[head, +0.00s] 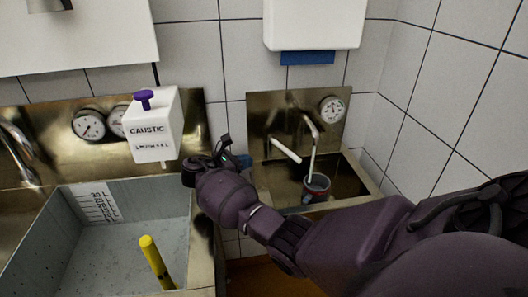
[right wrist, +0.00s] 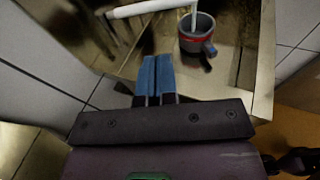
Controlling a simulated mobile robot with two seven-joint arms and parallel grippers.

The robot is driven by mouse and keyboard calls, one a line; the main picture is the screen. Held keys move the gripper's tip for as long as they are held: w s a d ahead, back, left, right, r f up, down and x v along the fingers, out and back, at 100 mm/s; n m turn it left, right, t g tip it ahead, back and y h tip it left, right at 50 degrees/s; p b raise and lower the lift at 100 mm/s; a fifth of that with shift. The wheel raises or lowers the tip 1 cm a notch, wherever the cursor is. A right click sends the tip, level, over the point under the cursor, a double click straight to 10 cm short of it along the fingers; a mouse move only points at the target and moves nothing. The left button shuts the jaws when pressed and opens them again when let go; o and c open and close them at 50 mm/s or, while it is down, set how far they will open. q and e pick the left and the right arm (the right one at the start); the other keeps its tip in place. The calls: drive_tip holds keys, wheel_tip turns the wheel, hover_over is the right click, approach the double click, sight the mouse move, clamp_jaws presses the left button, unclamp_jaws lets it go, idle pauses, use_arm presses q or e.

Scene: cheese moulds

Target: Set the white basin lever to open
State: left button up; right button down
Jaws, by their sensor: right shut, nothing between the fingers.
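A white rod-like lever (head: 286,150) sticks out at a slant from the back of the small brass-coloured basin (head: 262,183). It also shows at the top of the right wrist view (right wrist: 145,9). My right gripper (head: 243,161) is at the left edge of this basin, left of the lever and apart from it. Its blue fingers (right wrist: 155,76) are together and empty, pointing toward the basin. In the head view my own wrist partly hides the gripper. My left gripper is not in view.
A gauge (head: 332,109) is behind. A large grey sink (head: 120,245) with a yellow rod (head: 155,262) and a white caustic dispenser (head: 155,128) are left.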

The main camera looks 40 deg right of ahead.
sight(287, 153)
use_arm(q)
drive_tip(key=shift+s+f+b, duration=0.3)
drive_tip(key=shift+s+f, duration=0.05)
use_arm(e)
drive_tip(key=x, duration=1.3)
drive_tip(key=shift+s+d, duration=0.3)
drive_tip(key=shift+d, duration=0.1)
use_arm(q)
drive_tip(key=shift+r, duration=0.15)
use_arm(e)
drive_tip(key=shift+d, duration=0.15)
